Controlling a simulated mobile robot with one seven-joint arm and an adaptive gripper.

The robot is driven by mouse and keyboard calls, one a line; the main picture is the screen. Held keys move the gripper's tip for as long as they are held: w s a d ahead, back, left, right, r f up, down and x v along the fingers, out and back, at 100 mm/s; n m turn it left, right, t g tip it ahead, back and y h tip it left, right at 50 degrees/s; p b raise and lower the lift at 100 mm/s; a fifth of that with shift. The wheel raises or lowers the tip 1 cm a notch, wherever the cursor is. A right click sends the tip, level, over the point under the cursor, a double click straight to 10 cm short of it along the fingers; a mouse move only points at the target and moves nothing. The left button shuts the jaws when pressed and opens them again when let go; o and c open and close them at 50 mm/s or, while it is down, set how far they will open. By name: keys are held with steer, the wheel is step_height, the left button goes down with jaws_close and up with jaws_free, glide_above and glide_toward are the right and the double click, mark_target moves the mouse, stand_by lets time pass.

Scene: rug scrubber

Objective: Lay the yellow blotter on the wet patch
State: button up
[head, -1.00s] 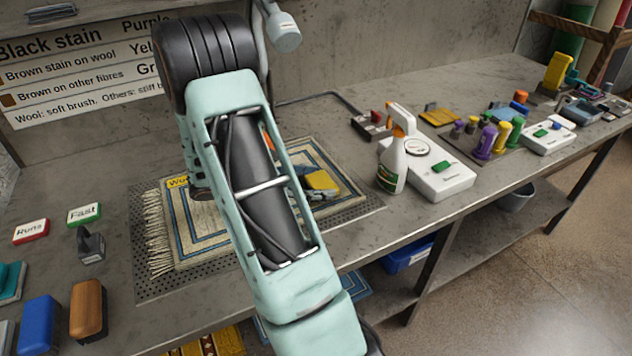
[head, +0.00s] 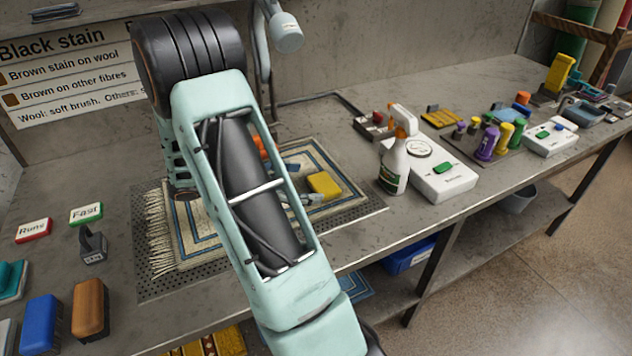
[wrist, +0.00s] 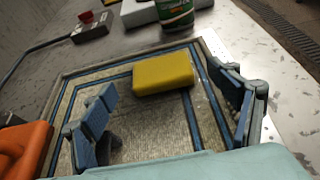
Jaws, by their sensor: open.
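The yellow blotter (head: 325,186) lies on the cream and blue bordered rug (head: 313,158), near its right end. In the wrist view the blotter (wrist: 163,74) lies across the rug's blue border lines, ahead of my gripper. My gripper (wrist: 168,105) is open and empty, its two blue-padded fingers spread wide apart, with rug visible between them. In the head view my arm hides most of the gripper and the middle of the rug. I cannot make out the wet patch.
A spray bottle (head: 395,163) and a white box (head: 440,172) stand right of the rug. An orange object (wrist: 25,150) is at the wrist view's lower left. Brushes (head: 90,308) stand at the front left. Coloured bottles (head: 487,142) stand farther right.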

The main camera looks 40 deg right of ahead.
steer(key=v, duration=0.7)
steer(key=shift+w+a+r, duration=0.1)
steer(key=shift+a+r, duration=0.05)
steer(key=shift+a, duration=0.25)
